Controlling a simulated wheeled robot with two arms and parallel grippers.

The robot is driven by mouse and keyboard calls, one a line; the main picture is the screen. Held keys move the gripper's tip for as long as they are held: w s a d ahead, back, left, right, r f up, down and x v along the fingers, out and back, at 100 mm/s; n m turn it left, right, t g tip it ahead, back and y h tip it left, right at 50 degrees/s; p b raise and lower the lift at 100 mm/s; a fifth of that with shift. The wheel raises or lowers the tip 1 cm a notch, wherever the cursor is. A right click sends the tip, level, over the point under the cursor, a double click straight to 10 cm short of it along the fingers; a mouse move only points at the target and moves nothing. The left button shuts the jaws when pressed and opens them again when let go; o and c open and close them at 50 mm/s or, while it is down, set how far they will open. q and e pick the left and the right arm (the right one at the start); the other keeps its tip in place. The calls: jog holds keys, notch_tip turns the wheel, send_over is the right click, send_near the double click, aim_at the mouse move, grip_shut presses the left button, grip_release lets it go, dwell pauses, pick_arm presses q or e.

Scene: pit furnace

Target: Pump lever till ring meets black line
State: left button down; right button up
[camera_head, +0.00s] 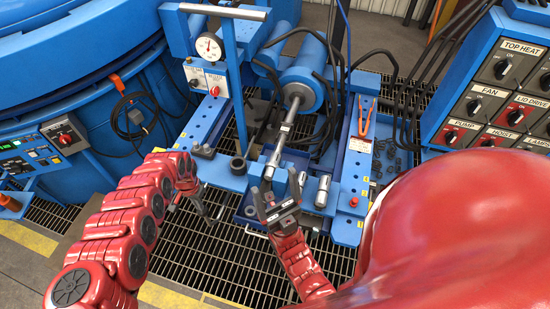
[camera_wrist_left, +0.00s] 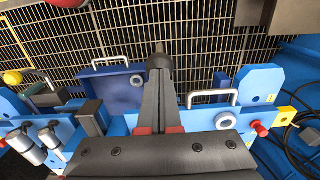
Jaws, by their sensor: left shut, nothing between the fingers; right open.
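A blue cylinder (camera_head: 301,85) on the blue frame has a bright silver rod (camera_head: 284,132) coming out of it toward me, with darker bands near its lower end. I cannot tell which band is the ring or the black line. My right gripper (camera_head: 277,207) is open just below the rod's near end.
A round gauge (camera_head: 209,46) stands above a white panel with a red knob (camera_head: 214,91). Orange-handled pliers (camera_head: 366,115) lie on the right rail. A control cabinet (camera_head: 497,85) stands at right, a large blue furnace (camera_head: 60,60) at left. Grating (camera_head: 230,265) covers the floor.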

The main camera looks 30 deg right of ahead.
pick_arm(q)
jog(key=shift+f, duration=0.1)
notch_tip(320, 180, down, 11)
jog(key=s+a+b, duration=0.2)
jog(key=b, duration=0.4)
jog(key=shift+r, duration=0.2)
dwell(1.0)
jog(key=r+p, duration=0.2)
jog(key=r, duration=0.1)
jog(key=w+d+r+p, duration=0.1)
jog(key=r+p, duration=0.1)
jog(key=r, duration=0.2)
jog(key=w+d+r+p, duration=0.1)
jog(key=r+p, duration=0.1)
jog(key=r, duration=0.2)
jog(key=shift+f, duration=0.2)
